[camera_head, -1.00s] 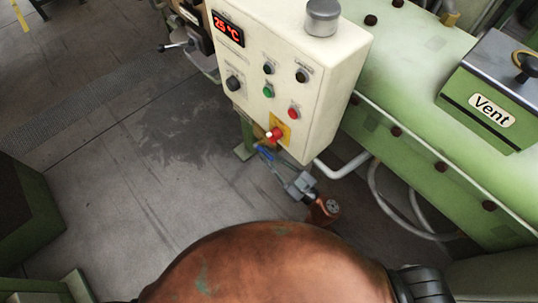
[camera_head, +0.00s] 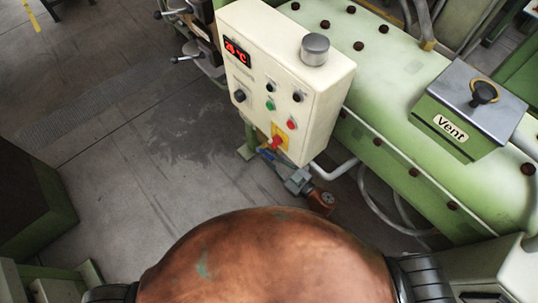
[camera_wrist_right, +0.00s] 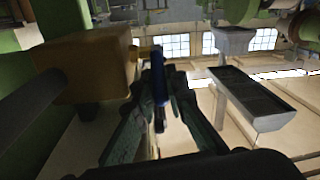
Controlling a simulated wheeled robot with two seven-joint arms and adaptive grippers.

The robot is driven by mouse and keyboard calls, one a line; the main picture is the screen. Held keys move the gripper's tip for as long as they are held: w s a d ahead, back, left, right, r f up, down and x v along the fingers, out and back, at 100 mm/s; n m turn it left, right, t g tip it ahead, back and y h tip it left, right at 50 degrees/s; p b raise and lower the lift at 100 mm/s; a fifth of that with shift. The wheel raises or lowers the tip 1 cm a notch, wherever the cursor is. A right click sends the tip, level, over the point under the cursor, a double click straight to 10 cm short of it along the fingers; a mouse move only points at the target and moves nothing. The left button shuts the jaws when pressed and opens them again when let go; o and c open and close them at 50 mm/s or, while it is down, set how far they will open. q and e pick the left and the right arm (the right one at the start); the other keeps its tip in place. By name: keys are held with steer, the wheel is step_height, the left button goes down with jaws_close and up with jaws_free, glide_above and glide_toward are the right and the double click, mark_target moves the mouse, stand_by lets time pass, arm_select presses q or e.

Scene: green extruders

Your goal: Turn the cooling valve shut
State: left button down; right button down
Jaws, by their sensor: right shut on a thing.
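The cooling valve's blue handle (camera_head: 267,154) shows in the head view under the lower edge of the cream control box (camera_head: 318,125). My right gripper (camera_head: 273,160) reaches it from the lower right, its grey body beside the box's lower corner. In the right wrist view the blue handle (camera_wrist_right: 158,80) stands upright between the two dark fingers of the right gripper (camera_wrist_right: 160,105), which is shut on it. A brass-coloured block (camera_wrist_right: 95,68) is just left of the handle there. The valve's body is mostly hidden in the head view. My left gripper is not in view.
The box carries a red temperature display (camera_head: 237,51), several buttons and a red switch (camera_head: 276,142) close above the gripper. A green machine (camera_head: 385,85) with a Vent box (camera_head: 465,110) stands to the right. Grey floor (camera_head: 150,170) lies open to the left.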

steer(key=shift+r, duration=0.15)
steer(key=c, duration=2.2)
jaws_free()
steer(key=shift+c, duration=0.2)
steer(key=v, duration=1.2)
